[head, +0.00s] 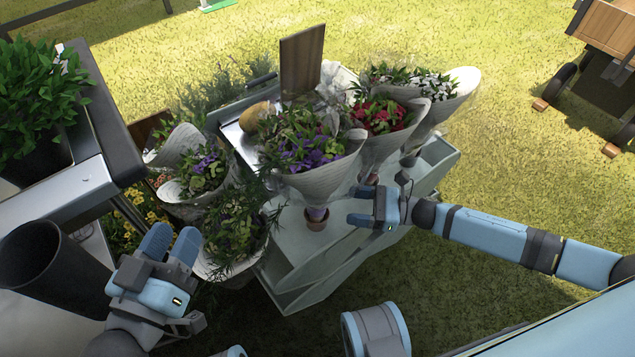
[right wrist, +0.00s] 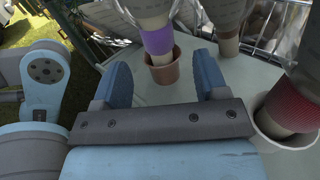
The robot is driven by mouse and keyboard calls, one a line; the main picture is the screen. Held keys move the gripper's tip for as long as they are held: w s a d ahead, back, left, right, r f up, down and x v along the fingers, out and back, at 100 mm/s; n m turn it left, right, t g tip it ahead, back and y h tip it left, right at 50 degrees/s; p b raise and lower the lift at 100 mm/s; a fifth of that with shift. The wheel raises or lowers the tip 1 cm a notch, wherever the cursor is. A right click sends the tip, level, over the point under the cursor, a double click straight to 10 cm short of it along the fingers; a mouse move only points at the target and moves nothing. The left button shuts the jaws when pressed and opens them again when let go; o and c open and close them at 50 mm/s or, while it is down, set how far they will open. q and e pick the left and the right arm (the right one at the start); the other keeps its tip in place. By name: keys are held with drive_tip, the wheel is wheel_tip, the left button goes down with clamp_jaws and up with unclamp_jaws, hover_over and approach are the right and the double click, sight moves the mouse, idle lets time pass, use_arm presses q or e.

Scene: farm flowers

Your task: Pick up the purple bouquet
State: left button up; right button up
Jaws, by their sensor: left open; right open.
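The purple bouquet (head: 306,160) is wrapped in white paper with a purple band and stands upright in a small terracotta pot (head: 317,219) on the pale green cart. My right gripper (head: 362,207) is open and empty, just right of the bouquet's stem and apart from it. In the right wrist view, the purple-banded stem (right wrist: 157,41) and its pot (right wrist: 162,70) are ahead, between the lines of my right gripper's two fingers (right wrist: 165,85). My left gripper (head: 172,244) is open and empty at the lower left, away from this bouquet. Other purple flowers (head: 203,168) show further left.
The red bouquet (head: 382,115) stands close behind my right gripper, with a white one (head: 410,85) beyond it. A red-banded stem (right wrist: 292,108) is close at the right finger's side. A black bucket (head: 45,265) stands at far left. Bare cart top (head: 290,262) lies in front of the pot.

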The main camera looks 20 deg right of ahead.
sight(317, 206)
drive_tip(key=x, duration=0.4)
drive_tip(key=shift+f, duration=0.15)
drive_tip(key=shift+w+a+f+b, duration=0.15)
drive_tip(key=shift+a+f+b, duration=0.1)
drive_tip(key=shift+a+b, duration=0.3)
drive_tip(key=a, duration=0.1)
drive_tip(key=a+b, duration=0.1)
drive_tip(key=w+a, duration=0.1)
drive_tip(key=shift+w+a+f, duration=0.1)
drive_tip(key=shift+a+f, duration=0.05)
drive_tip(key=shift+f, duration=0.25)
drive_tip(key=shift+w+a+r, duration=0.1)
drive_tip(key=shift+w+a, duration=0.05)
drive_tip(key=shift+a, duration=0.25)
use_arm(q)
drive_tip(key=shift+m+g, duration=0.3)
drive_tip(key=shift+g, duration=0.6)
wheel_tip(317, 206, down, 4)
drive_tip(key=shift+f, duration=0.2)
use_arm(e)
clamp_jaws()
